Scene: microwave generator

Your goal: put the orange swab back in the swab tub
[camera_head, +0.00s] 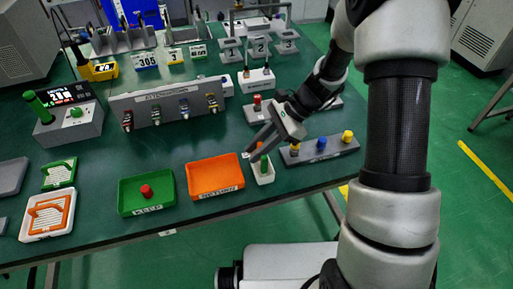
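My gripper (259,147) reaches in from the upper right with its fingers pointing down and left. They are right above a small white tub (264,177) on the front part of the table. A green piece (264,162) stands upright in the tub, just under the fingers. The tub looks like the swab tub, but its label is too small to read. Whether the fingers are open or shut on something does not show.
An orange tray (216,194) and a green tray (121,197) holding a red piece lie left of the tub. A grey strip with yellow and blue knobs (318,160) lies right. A grey connector panel (145,112) stands behind. The table's front edge is close.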

